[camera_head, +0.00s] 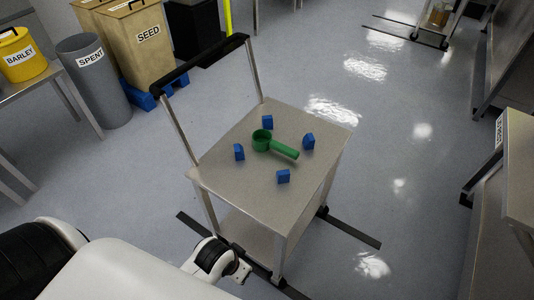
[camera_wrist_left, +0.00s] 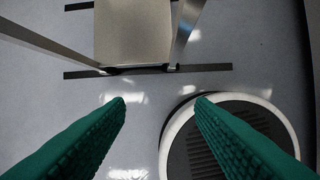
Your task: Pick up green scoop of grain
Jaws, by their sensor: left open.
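A green scoop (camera_head: 268,143) lies on the top of a metal cart (camera_head: 232,172), with its round cup to the left and its handle pointing right and toward me. I cannot tell whether grain is in the cup. My left arm reaches in at the lower left of the head view, short of the cart top and away from the scoop. My left gripper (camera_wrist_left: 160,100) shows green ridged fingers in the left wrist view, spread wide with nothing between them. The scoop is not in that view. My right gripper is not in view.
Several blue blocks (camera_head: 283,176) stand around the scoop on the cart top. The cart has a raised black handle bar (camera_head: 205,62) on its left. Bins marked SPENT (camera_head: 92,85) and SEED (camera_head: 135,45) and a yellow BARLEY bucket (camera_head: 22,58) stand at the upper left. Floor right of the cart is clear.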

